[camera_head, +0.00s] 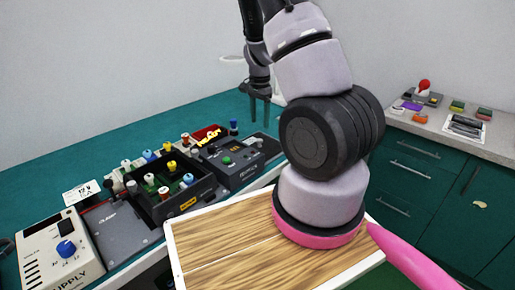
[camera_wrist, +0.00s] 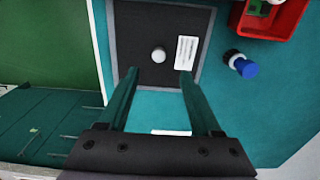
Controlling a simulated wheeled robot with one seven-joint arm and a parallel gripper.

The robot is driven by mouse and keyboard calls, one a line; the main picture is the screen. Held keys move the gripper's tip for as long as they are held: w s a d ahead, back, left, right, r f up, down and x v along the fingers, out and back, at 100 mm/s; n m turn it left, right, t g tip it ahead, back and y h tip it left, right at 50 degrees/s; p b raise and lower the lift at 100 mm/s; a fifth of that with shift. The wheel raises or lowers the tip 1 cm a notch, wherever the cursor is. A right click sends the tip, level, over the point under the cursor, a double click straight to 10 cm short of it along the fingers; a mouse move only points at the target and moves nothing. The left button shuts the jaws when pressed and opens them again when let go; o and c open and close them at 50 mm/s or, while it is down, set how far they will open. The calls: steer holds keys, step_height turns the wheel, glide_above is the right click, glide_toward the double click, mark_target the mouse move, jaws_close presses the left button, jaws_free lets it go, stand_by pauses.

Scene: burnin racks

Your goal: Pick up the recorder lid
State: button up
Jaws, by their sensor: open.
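In the wrist view a dark square panel with a grey border (camera_wrist: 135,30), a pale round knob (camera_wrist: 159,55) and a white label (camera_wrist: 186,52) lies beyond my fingertips. It may be the recorder lid, but I cannot tell for sure. My gripper (camera_wrist: 159,74) is open and empty, with the knob between the lines of its two fingers. In the head view my gripper (camera_head: 260,112) points down near the right end of the dark recorder-like box (camera_head: 238,160). I cannot tell the exact height of the fingertips above the panel.
A red bin (camera_head: 208,133) and a blue-capped piece (camera_head: 233,127) stand close by; the cap also shows in the wrist view (camera_wrist: 244,67). A black tray with coloured knobs (camera_head: 163,190) and a power supply (camera_head: 58,250) stand left. My wooden-topped base (camera_head: 230,245) is in front.

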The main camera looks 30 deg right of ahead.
mark_target(260, 140)
step_height(260, 140, down, 8)
steer(key=shift+s+r, duration=0.1)
steer(key=shift+s, duration=0.05)
stand_by(0.3)
steer(key=shift+c, duration=0.3)
jaws_close()
